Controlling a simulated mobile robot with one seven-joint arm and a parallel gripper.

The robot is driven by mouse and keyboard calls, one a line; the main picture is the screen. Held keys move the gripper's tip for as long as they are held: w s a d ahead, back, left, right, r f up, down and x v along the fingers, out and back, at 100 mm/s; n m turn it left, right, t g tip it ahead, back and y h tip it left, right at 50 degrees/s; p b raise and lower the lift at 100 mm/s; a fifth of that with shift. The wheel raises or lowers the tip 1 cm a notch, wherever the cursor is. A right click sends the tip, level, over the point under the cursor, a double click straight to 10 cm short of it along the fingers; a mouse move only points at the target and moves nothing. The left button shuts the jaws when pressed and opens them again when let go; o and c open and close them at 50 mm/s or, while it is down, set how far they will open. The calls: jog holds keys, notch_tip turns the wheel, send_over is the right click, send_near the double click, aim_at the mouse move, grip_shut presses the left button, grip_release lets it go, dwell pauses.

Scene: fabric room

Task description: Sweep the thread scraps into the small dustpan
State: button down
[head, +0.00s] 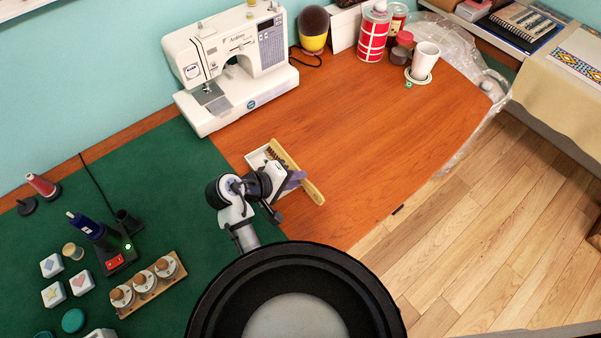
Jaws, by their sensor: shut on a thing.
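A small brush with a long tan wooden back (311,190) lies slantwise over the wooden tabletop, with dark bristles on its left side. My gripper (292,180) is shut on the brush, reaching it from the left; the fingers are partly hidden by the wrist. The small white dustpan (256,159) is just left of the brush's upper end, partly covered by the brush and my gripper. I cannot tell whether brush and dustpan touch. No thread scraps can be made out; the area under the brush and gripper is hidden.
A white sewing machine (230,65) stands behind. A red patterned bottle (374,32), jars and a white mug (424,60) stand at the back right. The green mat (190,185) carries spools and blocks at left. The tabletop (385,140) right of the brush is mostly clear.

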jog(key=shift+s+a+r, duration=0.1)
jog(key=shift+s+a, duration=0.1)
jog(key=shift+a, duration=0.05)
jog(key=shift+r, duration=2.1)
